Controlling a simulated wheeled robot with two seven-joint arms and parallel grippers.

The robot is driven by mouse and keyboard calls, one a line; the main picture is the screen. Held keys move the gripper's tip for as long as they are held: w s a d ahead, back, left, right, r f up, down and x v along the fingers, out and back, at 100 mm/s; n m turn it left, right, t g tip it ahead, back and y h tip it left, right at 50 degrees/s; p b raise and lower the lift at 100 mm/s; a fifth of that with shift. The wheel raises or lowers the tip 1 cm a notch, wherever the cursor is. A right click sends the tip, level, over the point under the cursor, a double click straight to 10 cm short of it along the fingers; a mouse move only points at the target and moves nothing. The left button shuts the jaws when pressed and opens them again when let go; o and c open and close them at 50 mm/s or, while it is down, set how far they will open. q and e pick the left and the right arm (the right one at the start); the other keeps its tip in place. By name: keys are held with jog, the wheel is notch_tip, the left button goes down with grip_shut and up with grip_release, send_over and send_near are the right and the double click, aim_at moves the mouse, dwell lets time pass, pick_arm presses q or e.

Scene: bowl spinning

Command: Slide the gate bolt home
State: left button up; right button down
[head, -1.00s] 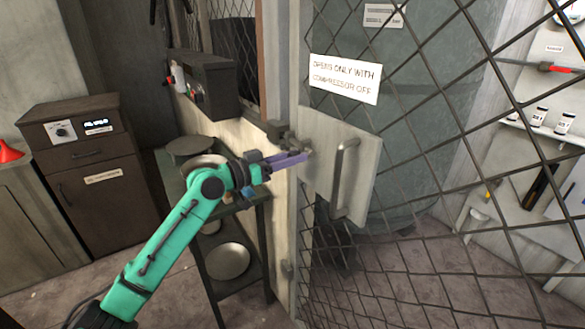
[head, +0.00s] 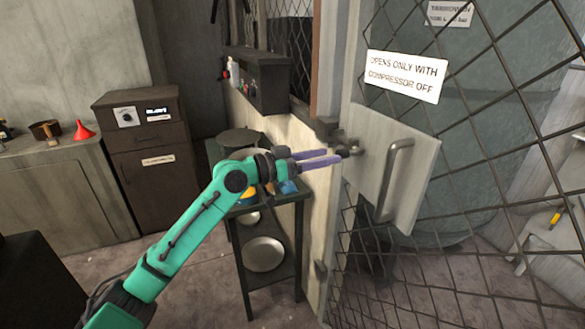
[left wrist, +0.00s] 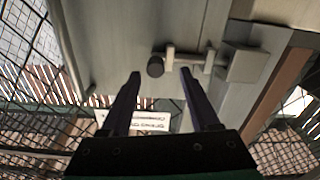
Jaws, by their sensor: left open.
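The gate bolt (head: 350,146) is a small metal bar with a dark round knob (left wrist: 156,67), mounted on the gate's pale plate (head: 378,165). In the left wrist view the bar (left wrist: 190,58) runs through brackets toward a grey block (left wrist: 250,64) on the post side. I cannot tell whether the bar's end is inside the block. My left gripper (head: 333,156) has purple fingers and is open at the bolt. In the left wrist view the knob shows between the left gripper's fingertips (left wrist: 160,71); contact is unclear. My right gripper is not in view.
A grey handle (head: 390,180) stands out right of the bolt. The wire mesh gate (head: 480,190) carries a white sign (head: 406,76). A dark two-level stand (head: 270,212) with a pan (head: 264,254) is below my left arm. A dark box (head: 262,80) is on the wall behind.

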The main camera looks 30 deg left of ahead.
pick_arm(q)
jog(key=b+v, duration=0.4)
jog(key=v, duration=0.6)
jog(key=shift+s, duration=0.15)
jog(key=shift+a, duration=0.15)
